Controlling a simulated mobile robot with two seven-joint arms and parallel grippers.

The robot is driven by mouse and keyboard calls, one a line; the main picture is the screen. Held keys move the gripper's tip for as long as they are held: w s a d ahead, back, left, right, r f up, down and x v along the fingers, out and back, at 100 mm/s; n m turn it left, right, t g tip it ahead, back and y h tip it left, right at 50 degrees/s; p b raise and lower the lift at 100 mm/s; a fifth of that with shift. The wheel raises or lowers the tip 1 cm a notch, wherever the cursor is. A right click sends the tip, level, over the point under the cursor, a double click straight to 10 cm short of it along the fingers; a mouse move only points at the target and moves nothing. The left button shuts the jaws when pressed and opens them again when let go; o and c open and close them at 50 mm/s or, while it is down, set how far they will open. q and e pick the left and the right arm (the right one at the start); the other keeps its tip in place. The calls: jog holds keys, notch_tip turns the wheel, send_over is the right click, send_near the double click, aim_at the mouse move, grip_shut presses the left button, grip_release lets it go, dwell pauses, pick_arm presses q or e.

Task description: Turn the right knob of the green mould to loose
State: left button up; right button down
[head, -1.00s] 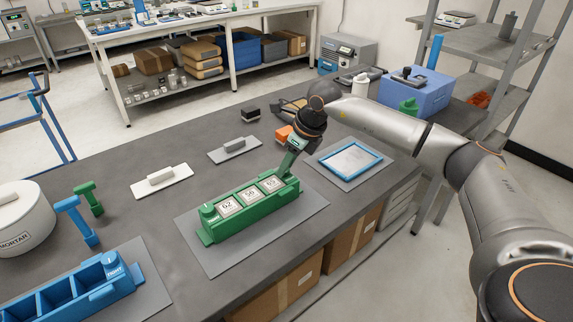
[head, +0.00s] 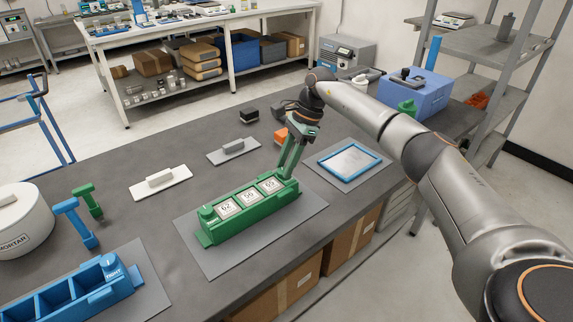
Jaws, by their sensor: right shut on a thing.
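The green mould (head: 245,216) stands on a grey mat (head: 310,208) in the middle of the table. Three white cubes with numbers sit in its compartments. Its left knob (head: 207,212) shows at the left end above a TIGHT label. My right gripper (head: 285,174) reaches down to the mould's right end, its fingers shut there on the right knob. The fingers hide that knob, so I cannot read its setting. My left gripper is not in view.
A blue mould (head: 75,295) with a TIGHT label lies at the front left. Blue and green T-shaped tools stand near the white mortar (head: 25,222). A blue-rimmed tray (head: 349,163) lies right of my gripper.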

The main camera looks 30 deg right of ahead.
jog(key=n, duration=0.2)
jog(key=n+g+b, duration=0.1)
jog(key=shift+w+n, duration=0.2)
jog(key=shift+n, duration=0.2)
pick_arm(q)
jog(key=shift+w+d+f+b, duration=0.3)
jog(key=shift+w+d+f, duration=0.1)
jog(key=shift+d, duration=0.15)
pick_arm(e)
jog(key=shift+n+g, duration=0.5)
jog(key=shift+n, duration=0.1)
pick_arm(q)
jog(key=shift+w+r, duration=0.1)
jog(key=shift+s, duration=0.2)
pick_arm(e)
jog(key=c, duration=0.5)
grip_release()
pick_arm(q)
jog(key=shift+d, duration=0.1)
pick_arm(e)
jog(key=shift+r, duration=0.15)
